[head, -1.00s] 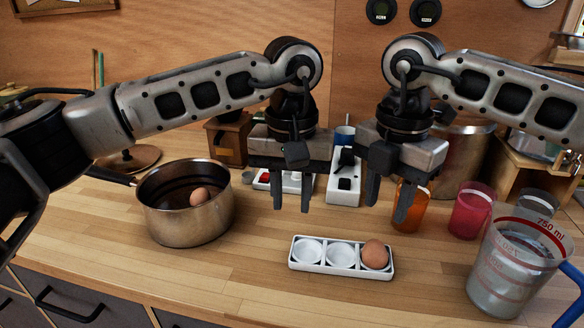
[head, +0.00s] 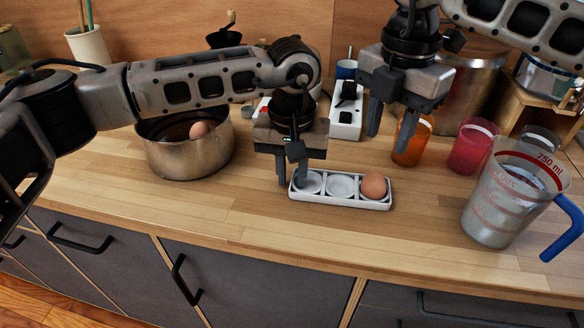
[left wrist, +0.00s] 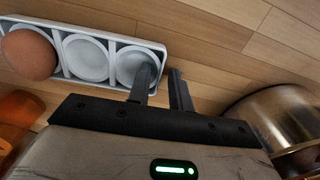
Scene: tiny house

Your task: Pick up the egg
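A brown egg (head: 373,187) sits in the right cup of a white three-cup tray (head: 341,201); the other two cups are empty. The egg also shows at the left of the left wrist view (left wrist: 28,54). A second brown egg (head: 199,129) is inside the metal pot (head: 188,160). My left gripper (head: 292,182) points down by the tray's left end, fingers apart, with nothing between them. Its fingers (left wrist: 162,84) appear near the empty end cup; I cannot tell if they touch it. My right gripper (head: 388,128) hangs above the counter behind the tray, open and empty.
An orange glass (head: 411,140), a pink glass (head: 473,146) and a measuring jug with a blue handle (head: 508,195) stand to the right. A large metal pot (head: 471,90) is behind my right gripper. The counter front (head: 330,235) is clear.

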